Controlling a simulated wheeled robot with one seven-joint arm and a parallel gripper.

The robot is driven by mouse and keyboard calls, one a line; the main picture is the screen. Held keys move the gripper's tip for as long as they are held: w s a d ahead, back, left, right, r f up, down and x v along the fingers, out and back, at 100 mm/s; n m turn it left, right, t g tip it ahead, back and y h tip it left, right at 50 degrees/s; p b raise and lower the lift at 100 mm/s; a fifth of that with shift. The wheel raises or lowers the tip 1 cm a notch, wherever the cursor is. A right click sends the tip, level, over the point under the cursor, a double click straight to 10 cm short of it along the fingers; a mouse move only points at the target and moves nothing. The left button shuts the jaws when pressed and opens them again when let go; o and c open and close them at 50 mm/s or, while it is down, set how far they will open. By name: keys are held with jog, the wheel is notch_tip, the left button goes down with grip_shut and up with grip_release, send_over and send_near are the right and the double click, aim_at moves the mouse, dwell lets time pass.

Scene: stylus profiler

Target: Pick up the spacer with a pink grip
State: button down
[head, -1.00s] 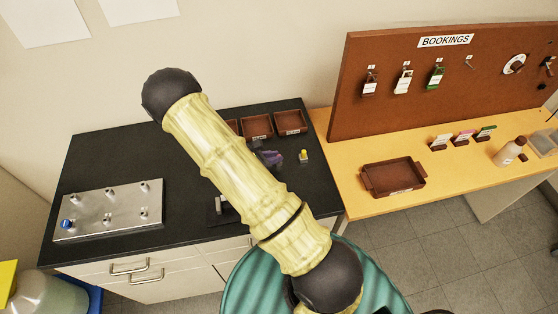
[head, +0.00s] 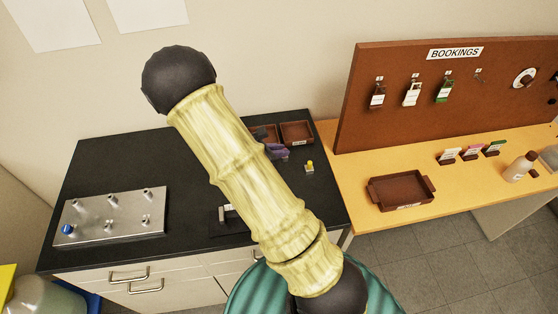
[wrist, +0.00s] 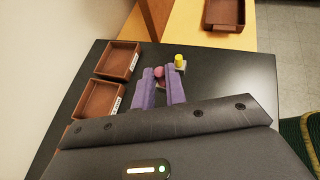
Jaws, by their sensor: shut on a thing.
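The spacer with a pink grip (wrist: 159,71) shows in the wrist view as a rounded pink top between the tips of my purple fingers. My gripper (wrist: 161,80) is shut on it. The fingers hide its lower part, and I cannot tell its height above the bench. In the head view my gripper (head: 277,151) shows as a small purple shape beside my arm, and the pink grip cannot be made out there. A spacer with a yellow grip (wrist: 180,61) stands just right of my fingers; it also shows in the head view (head: 310,167).
Brown trays (wrist: 118,60) (wrist: 97,100) line the black bench (wrist: 235,85). A metal plate with several pegs (head: 108,216) lies at the bench's left. A yellow table to the right carries a brown tray (head: 400,204) and the BOOKINGS board (head: 440,120).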

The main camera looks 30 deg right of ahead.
jog(key=shift+r, duration=0.9)
jog(key=c, duration=2)
grip_release()
jog(key=shift+c, duration=0.2)
grip_shut()
